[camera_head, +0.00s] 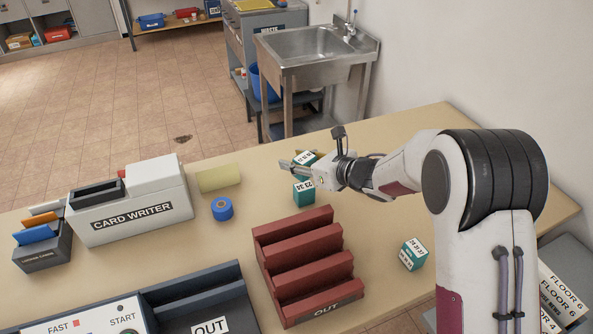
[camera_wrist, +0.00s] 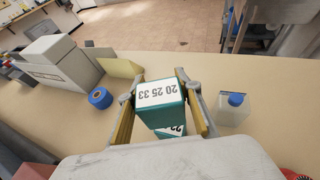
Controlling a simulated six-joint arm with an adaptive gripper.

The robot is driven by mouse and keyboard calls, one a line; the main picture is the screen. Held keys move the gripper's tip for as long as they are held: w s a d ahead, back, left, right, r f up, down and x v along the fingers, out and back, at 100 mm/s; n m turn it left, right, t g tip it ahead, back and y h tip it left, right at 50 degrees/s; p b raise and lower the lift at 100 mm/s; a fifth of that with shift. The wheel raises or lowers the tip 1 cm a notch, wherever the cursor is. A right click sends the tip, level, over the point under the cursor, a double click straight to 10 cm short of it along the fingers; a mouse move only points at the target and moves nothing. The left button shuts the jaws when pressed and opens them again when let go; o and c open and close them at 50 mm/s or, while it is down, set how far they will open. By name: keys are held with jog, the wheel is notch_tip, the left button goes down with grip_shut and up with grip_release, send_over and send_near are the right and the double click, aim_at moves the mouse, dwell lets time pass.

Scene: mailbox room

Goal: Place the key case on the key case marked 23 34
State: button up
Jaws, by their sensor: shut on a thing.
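My gripper (camera_head: 300,168) is shut on a teal key case (camera_wrist: 160,94) with a white label reading 20 25 33 in the wrist view. The held case also shows partly behind the fingers in the head view (camera_head: 304,157). A second teal key case (camera_head: 303,194), whose small label seems to read 23 34, stands on the table just below my gripper. In the wrist view its labelled end (camera_wrist: 172,131) shows partly under the held case. I cannot tell whether the two cases touch. A third teal key case (camera_head: 413,255) stands alone to the right.
A red stepped OUT rack (camera_head: 308,270) stands in front of the cases.

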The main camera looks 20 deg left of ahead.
jog(key=shift+f, duration=1.85)
jog(key=shift+f, duration=0.15)
jog(key=o, duration=1.1)
jog(key=shift+o, duration=0.2)
jog(key=shift+d+r, duration=0.2)
jog(key=shift+r, duration=0.05)
jog(key=v, duration=1.1)
jog(key=shift+s+d, duration=0.2)
